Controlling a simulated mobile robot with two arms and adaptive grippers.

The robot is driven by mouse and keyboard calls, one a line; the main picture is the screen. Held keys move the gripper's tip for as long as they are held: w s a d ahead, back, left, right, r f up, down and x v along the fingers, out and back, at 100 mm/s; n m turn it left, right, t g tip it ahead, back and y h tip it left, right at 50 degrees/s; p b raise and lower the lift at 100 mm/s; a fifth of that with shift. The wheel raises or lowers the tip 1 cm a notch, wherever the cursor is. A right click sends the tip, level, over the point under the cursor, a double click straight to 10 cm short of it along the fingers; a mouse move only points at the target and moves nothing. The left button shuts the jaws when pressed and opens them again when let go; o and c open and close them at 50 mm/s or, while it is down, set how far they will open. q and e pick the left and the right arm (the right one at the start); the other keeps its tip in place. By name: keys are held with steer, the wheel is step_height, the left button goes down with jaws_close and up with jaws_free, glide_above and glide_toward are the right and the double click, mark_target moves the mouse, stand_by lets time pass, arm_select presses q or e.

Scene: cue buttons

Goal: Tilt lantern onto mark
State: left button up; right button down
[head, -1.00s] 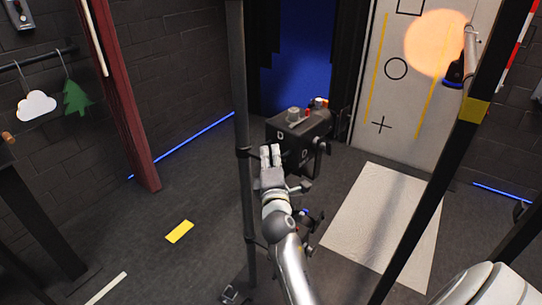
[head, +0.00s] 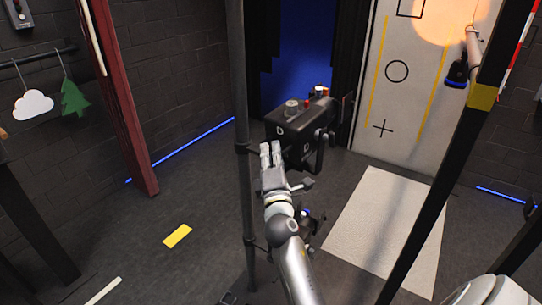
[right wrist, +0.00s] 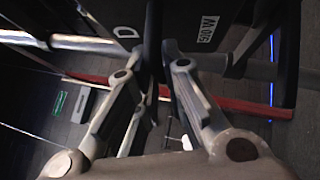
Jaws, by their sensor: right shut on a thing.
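The black stage lantern (head: 292,128) hangs by the dark upright pole in the head view, with its front end raised and pointing toward the back right. Its orange light spot (head: 450,18) falls at the top of the pale panel (head: 385,105), to the right of the outlined square (head: 410,8). A circle (head: 397,71) and a cross (head: 382,128) are drawn below it. My right gripper (head: 271,153) is at the lantern's rear and shut on its dark handle bar (right wrist: 153,40), which runs between the fingers in the right wrist view. My left gripper is not seen.
The dark pole (head: 243,130) stands just left of my right gripper. A slanting black post (head: 440,165) crosses the right side. A white sheet (head: 385,230) lies on the floor. A cloud (head: 33,105) and a tree (head: 75,98) hang from a rail at left.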

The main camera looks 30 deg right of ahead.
steer(key=shift+d+f, duration=0.1)
steer(key=c, duration=1.5)
jaws_free()
glide_toward(273, 118)
steer(key=w+r, duration=0.2)
steer(key=r, duration=0.1)
steer(key=w+d+r, duration=0.1)
steer(key=r, duration=0.1)
steer(key=shift+w+d+r, duration=0.1)
steer(key=shift+w+r, duration=0.1)
steer(key=shift+w, duration=0.05)
